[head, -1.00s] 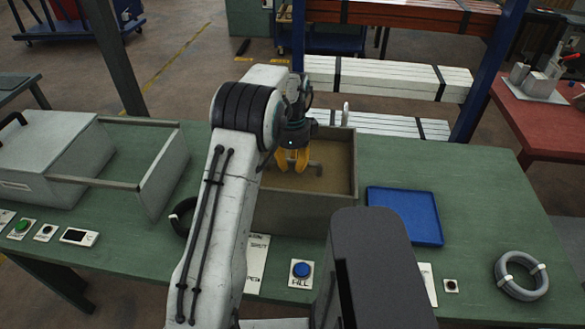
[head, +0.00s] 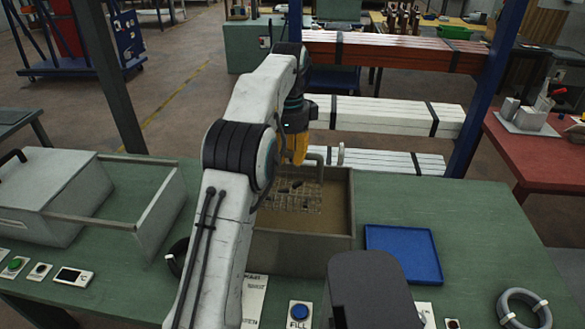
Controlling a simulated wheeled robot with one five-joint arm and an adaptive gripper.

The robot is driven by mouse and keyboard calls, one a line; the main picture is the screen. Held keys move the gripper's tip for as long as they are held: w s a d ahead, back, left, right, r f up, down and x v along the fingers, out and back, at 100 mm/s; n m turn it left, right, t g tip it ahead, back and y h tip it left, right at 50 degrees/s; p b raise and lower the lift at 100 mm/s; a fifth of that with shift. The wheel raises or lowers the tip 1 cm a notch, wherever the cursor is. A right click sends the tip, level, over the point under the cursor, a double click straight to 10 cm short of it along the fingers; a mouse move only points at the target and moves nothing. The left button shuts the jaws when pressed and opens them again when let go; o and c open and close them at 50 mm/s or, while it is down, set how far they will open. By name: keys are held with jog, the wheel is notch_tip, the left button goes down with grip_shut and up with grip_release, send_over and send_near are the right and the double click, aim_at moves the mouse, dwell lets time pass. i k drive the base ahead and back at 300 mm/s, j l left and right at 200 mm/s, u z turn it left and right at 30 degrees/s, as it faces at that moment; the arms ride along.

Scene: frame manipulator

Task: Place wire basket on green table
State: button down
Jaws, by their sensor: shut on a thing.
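The wire basket (head: 297,198) is a pale mesh with a grey handle. It is within the walls of the grey tub (head: 305,241) in the head view, above or partly in the brown contents; I cannot tell how clear of them it is. Small dark pieces show in it. My gripper (head: 299,158), with yellow fingers, is shut on the basket's handle above the tub. My arm hides the basket's left side. The green table (head: 480,225) carries the tub and has bare surface on the right.
A blue tray (head: 405,253) lies right of the tub. A grey cable coil (head: 523,309) is at the front right. A grey box with an open frame (head: 60,195) stands at left. A blue FILL button (head: 299,311) is in front. A blue post (head: 475,90) rises behind the table.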

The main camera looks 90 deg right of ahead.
aim_at(401, 252)
jog(key=i+j, duration=0.1)
jog(key=j, duration=0.65)
jog(key=i+j, duration=0.1)
jog(key=j, duration=0.6)
